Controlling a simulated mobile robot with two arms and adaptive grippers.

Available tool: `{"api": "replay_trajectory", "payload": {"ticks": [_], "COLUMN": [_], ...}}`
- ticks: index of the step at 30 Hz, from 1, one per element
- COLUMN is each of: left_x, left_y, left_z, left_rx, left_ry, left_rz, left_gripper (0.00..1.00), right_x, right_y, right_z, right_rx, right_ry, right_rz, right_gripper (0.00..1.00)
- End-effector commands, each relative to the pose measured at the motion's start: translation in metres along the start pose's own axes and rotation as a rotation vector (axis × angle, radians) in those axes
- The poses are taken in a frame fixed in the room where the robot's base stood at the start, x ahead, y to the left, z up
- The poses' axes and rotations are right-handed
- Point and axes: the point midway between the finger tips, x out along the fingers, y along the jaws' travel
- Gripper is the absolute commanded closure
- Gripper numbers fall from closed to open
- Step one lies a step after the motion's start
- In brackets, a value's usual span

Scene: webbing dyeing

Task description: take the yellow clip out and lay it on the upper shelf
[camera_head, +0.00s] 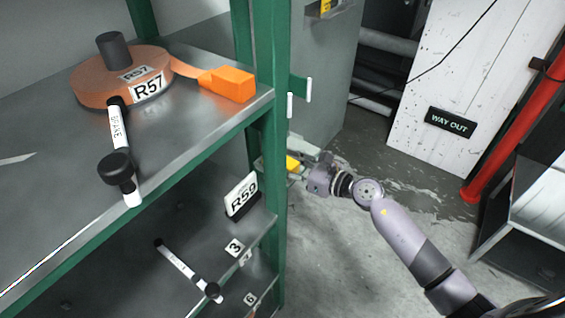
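A small yellow piece (292,163), which looks like the yellow clip, shows just right of the green shelf post, partly hidden by the post and my gripper. My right gripper (302,158) comes in from the right and is at the yellow piece, its fingers pointing left. Whether the fingers are closed on it cannot be made out. The upper shelf (215,140) is grey metal with a green frame. My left gripper is not in view.
On the upper shelf lie an orange roll (95,78) marked R57, its orange end block (228,84) and a brake handle (120,150). The lower shelf (205,235) holds an R59 plate (241,196) and another handle (188,270). Green posts (272,150) stand between shelf and gripper.

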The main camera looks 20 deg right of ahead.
Motion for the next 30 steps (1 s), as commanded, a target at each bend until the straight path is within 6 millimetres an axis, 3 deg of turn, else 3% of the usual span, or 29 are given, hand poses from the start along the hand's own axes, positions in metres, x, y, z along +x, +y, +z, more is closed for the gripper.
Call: {"api": "replay_trajectory", "payload": {"ticks": [16, 30], "left_x": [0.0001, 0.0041], "left_y": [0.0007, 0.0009], "left_z": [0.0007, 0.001], "left_rx": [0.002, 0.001], "left_ry": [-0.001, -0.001], "left_rz": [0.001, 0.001], "left_gripper": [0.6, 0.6], "right_x": [-0.0004, -0.0063], "right_y": [-0.0001, -0.0004], "right_z": [0.0002, 0.0077], "right_rx": [0.0, -0.003], "right_ry": [0.0, -0.001], "right_rz": [0.0, 0.0], "right_gripper": [0.98, 0.99]}}
